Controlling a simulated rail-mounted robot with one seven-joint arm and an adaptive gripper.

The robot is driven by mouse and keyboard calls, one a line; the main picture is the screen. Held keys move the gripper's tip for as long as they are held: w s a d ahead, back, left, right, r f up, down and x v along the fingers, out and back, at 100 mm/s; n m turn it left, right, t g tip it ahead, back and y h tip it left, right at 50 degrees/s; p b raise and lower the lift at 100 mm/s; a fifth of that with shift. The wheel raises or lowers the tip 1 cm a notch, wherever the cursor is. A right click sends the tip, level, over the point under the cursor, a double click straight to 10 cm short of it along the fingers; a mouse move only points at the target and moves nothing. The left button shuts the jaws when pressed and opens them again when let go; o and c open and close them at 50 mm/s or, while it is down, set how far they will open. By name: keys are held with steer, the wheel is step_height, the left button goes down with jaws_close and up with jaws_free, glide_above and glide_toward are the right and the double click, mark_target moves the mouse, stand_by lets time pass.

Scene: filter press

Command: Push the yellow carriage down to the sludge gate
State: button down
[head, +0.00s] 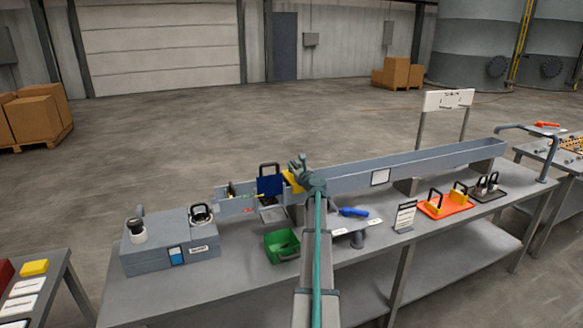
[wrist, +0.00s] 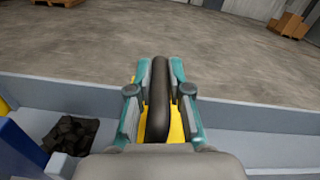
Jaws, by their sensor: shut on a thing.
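The yellow carriage (head: 292,181) sits in the long grey trough (head: 425,163), close to the right of the blue gate plate (head: 269,186), which stands upright with a black handle on top. My gripper (head: 299,163) is over the carriage. In the wrist view, my gripper (wrist: 158,92) is shut on the carriage's black handle (wrist: 158,112), with one finger on each side. Yellow parts of the carriage (wrist: 177,128) show beneath; my gripper hides the rest. Dark lumps (wrist: 70,134) lie in the trough between the carriage and the blue plate (wrist: 14,155).
A green bin (head: 283,246) stands on the bench in front of the trough. A grey control box (head: 170,245) is at the left. A blue-handled tool (head: 354,212) and an orange tray (head: 445,208) lie to the right. The trough right of the carriage looks empty.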

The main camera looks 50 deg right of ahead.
steer(key=shift+s+d, duration=0.15)
steer(key=shift+d, duration=0.1)
steer(key=c, duration=1.1)
jaws_free()
steer(key=shift+d, duration=0.1)
steer(key=shift+s, duration=0.1)
steer(key=v, duration=1.2)
